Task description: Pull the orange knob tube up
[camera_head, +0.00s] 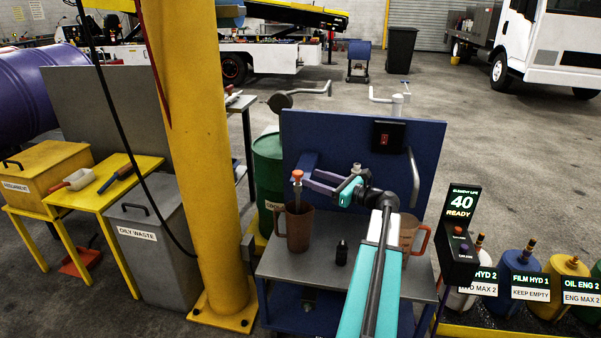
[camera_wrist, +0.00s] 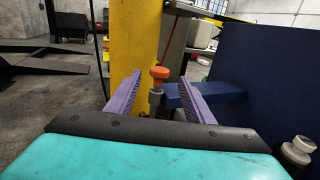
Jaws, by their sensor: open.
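The orange knob (camera_head: 297,174) tops a grey tube (camera_head: 297,190) that stands upright over a brown jug (camera_head: 299,228) on the cart. In the wrist view the orange knob (camera_wrist: 159,73) and the grey tube below it (camera_wrist: 156,98) show between the two purple fingers. My gripper (camera_head: 312,179) is open, and its fingers point left toward the knob. In the wrist view my gripper (camera_wrist: 160,85) has a visible gap on each side of the tube. The tube's lower end is hidden by the jug.
A second brown jug (camera_head: 411,236) stands partly behind my arm. A small black bottle (camera_head: 341,252) stands on the cart top (camera_head: 318,273). The blue back panel (camera_head: 335,130) rises behind, and a yellow post (camera_head: 195,130) stands to the left.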

